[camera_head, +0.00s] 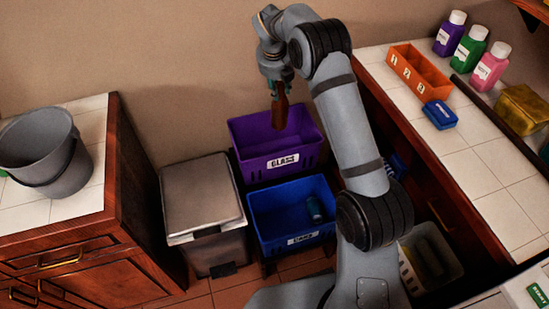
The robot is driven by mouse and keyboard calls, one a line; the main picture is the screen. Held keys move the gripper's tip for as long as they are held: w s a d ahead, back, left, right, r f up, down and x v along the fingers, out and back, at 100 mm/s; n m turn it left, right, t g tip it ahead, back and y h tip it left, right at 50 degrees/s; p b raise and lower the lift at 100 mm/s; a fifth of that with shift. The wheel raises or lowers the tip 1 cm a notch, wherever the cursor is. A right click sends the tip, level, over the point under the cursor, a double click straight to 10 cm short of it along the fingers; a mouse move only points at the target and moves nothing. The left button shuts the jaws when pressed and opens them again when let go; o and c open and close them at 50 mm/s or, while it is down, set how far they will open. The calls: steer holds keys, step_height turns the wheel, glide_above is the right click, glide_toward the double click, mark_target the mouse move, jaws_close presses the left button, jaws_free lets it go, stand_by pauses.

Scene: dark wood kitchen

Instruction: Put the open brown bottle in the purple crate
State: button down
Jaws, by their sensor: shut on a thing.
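The brown bottle (281,112) hangs from my gripper (277,89), which is shut on it. The bottle is roughly upright, with its lower part in line with the purple crate's opening. The purple crate (256,163) stands against the wall and has a white label reading "GLASS". From this one view I cannot tell how far above the crate's floor the bottle is. Whether the bottle is open cannot be seen, as my gripper hides its top.
A blue crate (265,247) labelled "CANS", with a can inside, stands in front. A grey lidded bin (203,195) is at left. A grey bucket (45,150) is on the left counter. The right counter holds bottles and an orange box (419,72). A white container (444,262) is low at right.

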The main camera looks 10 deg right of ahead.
mark_target(278, 117)
steer(key=shift+w, duration=0.35)
steer(key=shift+f+n+b, duration=0.2)
steer(key=shift+n+b, duration=0.1)
steer(key=shift+b, duration=0.1)
step_height(278, 117, down, 13)
steer(key=b, duration=1.1)
step_height(278, 117, down, 14)
steer(key=b, duration=0.3)
steer(key=shift+w+f, duration=0.1)
steer(key=shift+f, duration=0.1)
steer(key=c, duration=1.7)
jaws_free()
steer(key=shift+o, duration=0.2)
